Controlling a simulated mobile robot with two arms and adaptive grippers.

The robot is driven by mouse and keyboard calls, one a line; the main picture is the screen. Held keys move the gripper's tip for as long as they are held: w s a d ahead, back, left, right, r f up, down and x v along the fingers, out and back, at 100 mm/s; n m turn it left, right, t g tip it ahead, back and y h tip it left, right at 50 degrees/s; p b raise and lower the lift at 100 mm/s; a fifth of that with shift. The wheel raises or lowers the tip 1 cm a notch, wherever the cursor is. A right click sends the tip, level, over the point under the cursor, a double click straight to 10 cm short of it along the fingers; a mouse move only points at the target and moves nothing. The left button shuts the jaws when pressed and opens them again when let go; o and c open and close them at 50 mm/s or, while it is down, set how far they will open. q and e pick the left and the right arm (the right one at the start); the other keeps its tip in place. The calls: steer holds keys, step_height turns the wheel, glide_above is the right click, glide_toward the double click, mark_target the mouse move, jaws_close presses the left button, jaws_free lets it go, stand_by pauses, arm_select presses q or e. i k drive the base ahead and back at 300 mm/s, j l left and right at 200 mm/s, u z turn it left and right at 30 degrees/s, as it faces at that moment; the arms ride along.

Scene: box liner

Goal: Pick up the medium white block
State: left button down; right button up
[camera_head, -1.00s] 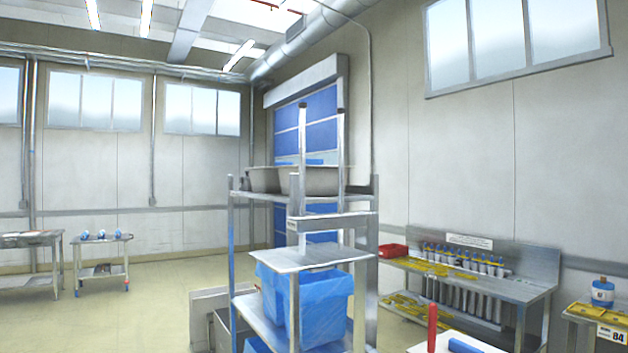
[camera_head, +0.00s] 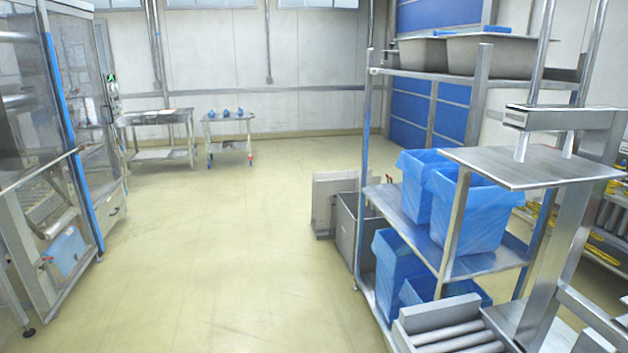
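I cannot make out a medium white block in the head view. Neither of my grippers is in view, so I cannot see what they hold or where they are.
A metal rack (camera_head: 369,188) at right holds grey tubs (camera_head: 500,55) and blue-lined bins (camera_head: 470,212). A roller conveyor (camera_head: 450,330) is at the lower right. A glass-sided machine (camera_head: 38,150) stands left. Tables (camera_head: 160,155) stand behind. The floor (camera_head: 230,250) between is clear.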

mark_target(513, 56)
steer(key=i+j+u, duration=0.2)
steer(key=i, duration=0.65)
steer(key=i+j+u, duration=0.2)
steer(key=i, duration=0.65)
steer(key=i+z, duration=0.45)
steer(key=i+j+z, duration=0.2)
steer(key=z, duration=0.25)
steer(key=i+j+z, duration=0.55)
steer(key=z, duration=0.3)
steer(key=j, duration=0.1)
